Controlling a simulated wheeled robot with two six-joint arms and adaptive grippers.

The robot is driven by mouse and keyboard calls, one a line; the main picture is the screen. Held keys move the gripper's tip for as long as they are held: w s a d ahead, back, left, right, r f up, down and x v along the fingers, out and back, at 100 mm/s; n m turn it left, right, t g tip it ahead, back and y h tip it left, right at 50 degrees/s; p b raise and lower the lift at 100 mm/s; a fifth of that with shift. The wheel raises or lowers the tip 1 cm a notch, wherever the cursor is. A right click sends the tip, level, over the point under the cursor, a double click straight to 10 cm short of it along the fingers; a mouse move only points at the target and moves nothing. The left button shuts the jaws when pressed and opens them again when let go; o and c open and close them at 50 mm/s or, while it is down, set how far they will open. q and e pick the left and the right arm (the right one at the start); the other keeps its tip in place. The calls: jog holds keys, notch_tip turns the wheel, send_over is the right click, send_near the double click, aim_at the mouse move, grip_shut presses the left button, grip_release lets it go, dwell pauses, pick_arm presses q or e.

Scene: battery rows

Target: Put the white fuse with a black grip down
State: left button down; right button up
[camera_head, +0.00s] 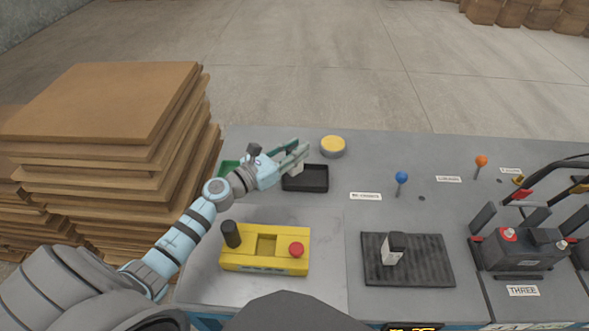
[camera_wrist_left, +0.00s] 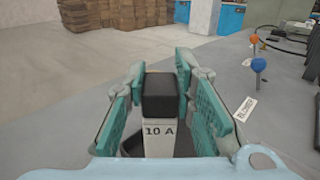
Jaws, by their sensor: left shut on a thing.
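My left gripper (camera_head: 296,153) is shut on a white fuse with a black grip; the white body (camera_head: 297,167) shows between the fingers. In the left wrist view the fuse (camera_wrist_left: 158,138) stands upright between the teal fingers, black grip on top, marked "10 A". The gripper is over the back edge of a small black tray (camera_head: 306,184). I cannot tell whether the fuse touches the tray. A second white and black piece (camera_head: 392,252) stands on a ribbed black mat (camera_head: 432,262). My right gripper is not in view.
A yellow box (camera_head: 265,262) with a red button and black knob stands in front. A green tray (camera_head: 228,167) is partly behind my arm. A yellow-topped round tin (camera_head: 332,146) stands behind the black tray. Blue (camera_head: 401,177) and orange (camera_head: 481,161) knobs and a battery (camera_head: 520,250) are right.

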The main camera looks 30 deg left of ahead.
aim_at(293, 172)
pick_arm(q)
jog(key=shift+f+b, duration=0.8)
jog(key=shift+f, duration=0.9)
jog(key=c, duration=1.3)
grip_release()
jog(key=shift+r, duration=0.1)
jog(key=shift+c, duration=0.2)
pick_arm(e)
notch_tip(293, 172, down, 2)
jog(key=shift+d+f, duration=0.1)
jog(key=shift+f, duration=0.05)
